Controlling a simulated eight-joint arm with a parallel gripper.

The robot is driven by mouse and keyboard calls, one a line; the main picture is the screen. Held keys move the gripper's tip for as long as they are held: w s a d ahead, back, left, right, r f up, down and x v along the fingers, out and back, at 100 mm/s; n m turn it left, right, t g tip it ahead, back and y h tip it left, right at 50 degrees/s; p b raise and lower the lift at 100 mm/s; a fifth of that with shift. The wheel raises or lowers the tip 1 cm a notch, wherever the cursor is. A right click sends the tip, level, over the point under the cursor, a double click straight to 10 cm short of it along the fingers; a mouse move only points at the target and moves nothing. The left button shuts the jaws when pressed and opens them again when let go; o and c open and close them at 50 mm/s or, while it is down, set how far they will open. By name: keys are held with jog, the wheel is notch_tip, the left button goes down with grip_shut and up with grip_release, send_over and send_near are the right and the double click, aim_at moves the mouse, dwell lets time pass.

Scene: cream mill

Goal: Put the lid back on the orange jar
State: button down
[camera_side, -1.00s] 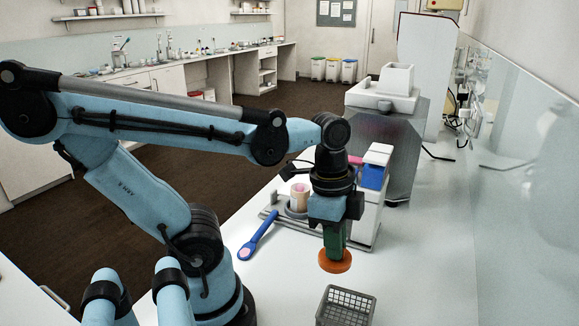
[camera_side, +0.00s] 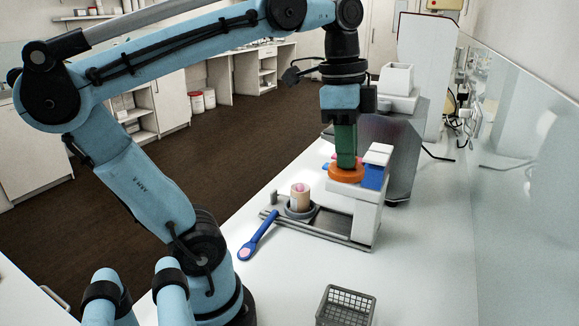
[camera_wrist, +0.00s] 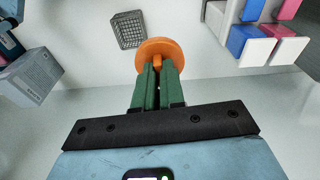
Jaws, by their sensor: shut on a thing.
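My gripper (camera_side: 346,160) has its green fingers shut on the orange lid (camera_side: 346,173), a flat disc with a small knob. The lid hangs level below the fingers. In the side view it appears in front of the white machine's coloured blocks, raised above the bench. In the wrist view the lid (camera_wrist: 165,50) sits at the tips of the green fingers (camera_wrist: 157,72), with the fingers on its knob. I cannot make out an orange jar for certain; a pale jar with pink contents (camera_side: 299,197) stands on the grey platform of the white machine.
A grey wire basket (camera_side: 345,306) stands at the front of the white bench, and the wrist view shows it too (camera_wrist: 128,30). A blue spoon (camera_side: 258,237) lies left of the white machine (camera_side: 366,222). A grey mill (camera_side: 404,150) stands behind. The bench's right side is clear.

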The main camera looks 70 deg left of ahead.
jog(key=w+a+n, duration=0.1)
jog(key=a+n, duration=0.4)
jog(key=a, duration=2)
notch_tip(320, 180, down, 16)
jog(key=shift+d+f, duration=0.15)
jog(key=shift+d, duration=0.3)
jog(key=shift+w+f, duration=0.1)
jog(key=shift+f, duration=0.55)
dwell(1.1)
jog(key=c, duration=0.7)
grip_release()
jog(key=shift+r, duration=0.1)
jog(key=shift+r, duration=2.2)
